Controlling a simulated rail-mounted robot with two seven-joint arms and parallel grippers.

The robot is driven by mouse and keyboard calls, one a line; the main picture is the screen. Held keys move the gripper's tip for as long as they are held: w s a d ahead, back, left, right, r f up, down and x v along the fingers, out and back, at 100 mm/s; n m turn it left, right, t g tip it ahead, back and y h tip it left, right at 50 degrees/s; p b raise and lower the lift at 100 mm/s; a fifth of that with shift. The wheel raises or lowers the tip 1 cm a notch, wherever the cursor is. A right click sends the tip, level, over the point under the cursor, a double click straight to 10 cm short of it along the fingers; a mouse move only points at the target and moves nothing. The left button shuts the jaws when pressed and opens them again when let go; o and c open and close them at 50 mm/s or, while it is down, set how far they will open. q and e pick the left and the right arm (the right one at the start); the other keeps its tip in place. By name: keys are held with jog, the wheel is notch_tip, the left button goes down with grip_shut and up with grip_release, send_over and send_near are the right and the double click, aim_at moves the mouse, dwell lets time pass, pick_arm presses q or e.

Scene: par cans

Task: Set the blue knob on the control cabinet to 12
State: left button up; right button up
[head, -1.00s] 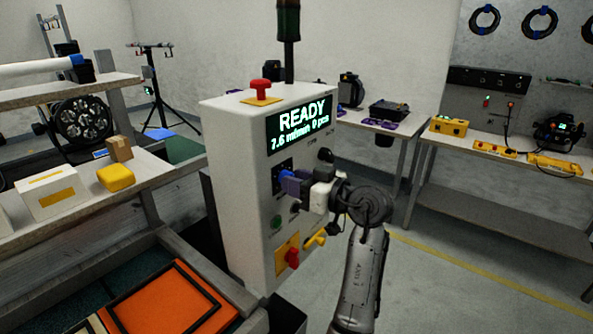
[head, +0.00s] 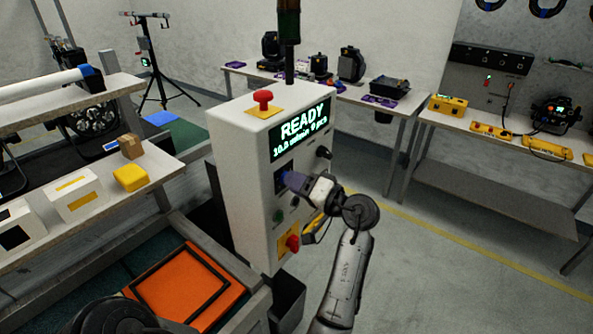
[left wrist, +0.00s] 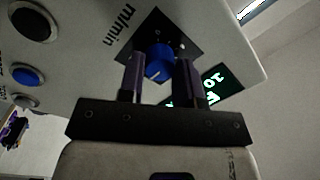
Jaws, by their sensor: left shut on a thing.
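The control cabinet (head: 235,180) is a pale upright box with a lit display (head: 302,130) that reads READY and what looks like 10.8 m/min and 0 pcs. The blue knob (head: 283,181) sits on a dark square plate on its front, below the display. In the left wrist view the blue knob (left wrist: 158,66) with a pale pointer line lies between the two fingers. My left gripper (head: 288,180) is shut on the knob; it also shows in the left wrist view (left wrist: 160,75). The scale marks are mostly hidden. My right gripper is not in view.
A red emergency button (head: 263,98) is on top. An orange tray (head: 190,285) lies at lower left. Floor is clear to the right.

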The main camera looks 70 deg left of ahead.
pick_arm(q)
jog(key=shift+m+y+p, duration=0.4)
jog(key=shift+m+p, duration=4.1)
jog(key=shift+p, duration=0.75)
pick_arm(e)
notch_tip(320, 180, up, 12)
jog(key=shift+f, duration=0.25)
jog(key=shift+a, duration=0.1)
pick_arm(q)
jog(key=o, duration=0.9)
